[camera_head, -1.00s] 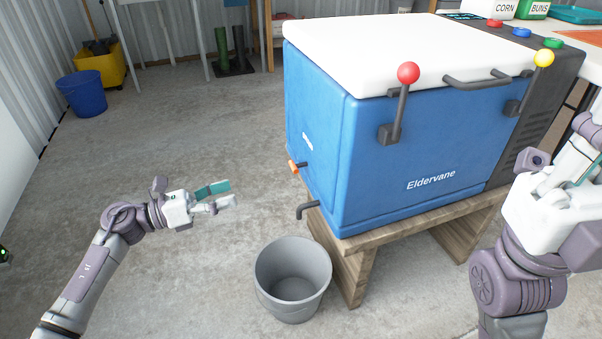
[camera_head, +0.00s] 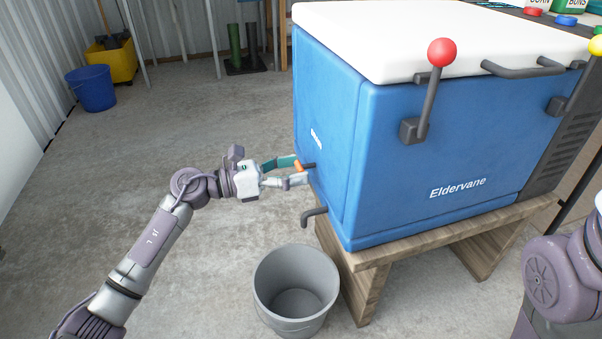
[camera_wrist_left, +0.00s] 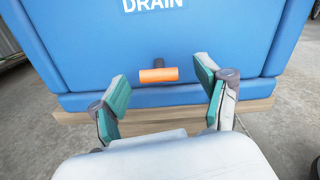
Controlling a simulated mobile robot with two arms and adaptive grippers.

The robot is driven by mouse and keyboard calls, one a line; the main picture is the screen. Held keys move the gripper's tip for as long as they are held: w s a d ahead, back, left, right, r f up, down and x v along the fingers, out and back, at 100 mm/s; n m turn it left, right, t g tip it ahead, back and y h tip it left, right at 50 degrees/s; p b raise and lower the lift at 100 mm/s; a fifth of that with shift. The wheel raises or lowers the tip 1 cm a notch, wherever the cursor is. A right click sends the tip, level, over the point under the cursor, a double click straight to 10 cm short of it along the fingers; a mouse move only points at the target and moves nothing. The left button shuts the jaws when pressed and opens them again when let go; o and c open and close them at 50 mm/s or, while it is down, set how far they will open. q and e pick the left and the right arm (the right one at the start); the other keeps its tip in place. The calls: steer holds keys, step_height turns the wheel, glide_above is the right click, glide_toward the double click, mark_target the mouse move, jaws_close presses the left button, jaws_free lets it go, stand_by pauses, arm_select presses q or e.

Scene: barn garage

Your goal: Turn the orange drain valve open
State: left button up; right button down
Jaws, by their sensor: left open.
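The orange drain valve (camera_head: 298,166) sticks out from the left side of the blue cooler (camera_head: 400,150). In the left wrist view the valve (camera_wrist_left: 158,75) is a short horizontal orange handle on a dark stem, below a white "DRAIN" label (camera_wrist_left: 155,4). My left gripper (camera_head: 294,172) is at the valve, its fingers open. In the left wrist view the fingers stand apart to the left and right, with the valve ahead between them; no contact shows there. A dark spout (camera_head: 312,213) is below the valve. My right gripper is out of view; only part of that arm shows.
A grey bucket (camera_head: 296,290) stands on the floor below the spout. The cooler sits on a wooden bench (camera_head: 372,277). Levers with red (camera_head: 441,52) and yellow knobs stand on its front. The floor to the left is clear up to a blue bucket (camera_head: 92,88).

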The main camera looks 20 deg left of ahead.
arm_select(q)
steer(key=shift+x, duration=0.85)
steer(key=shift+c, duration=0.4)
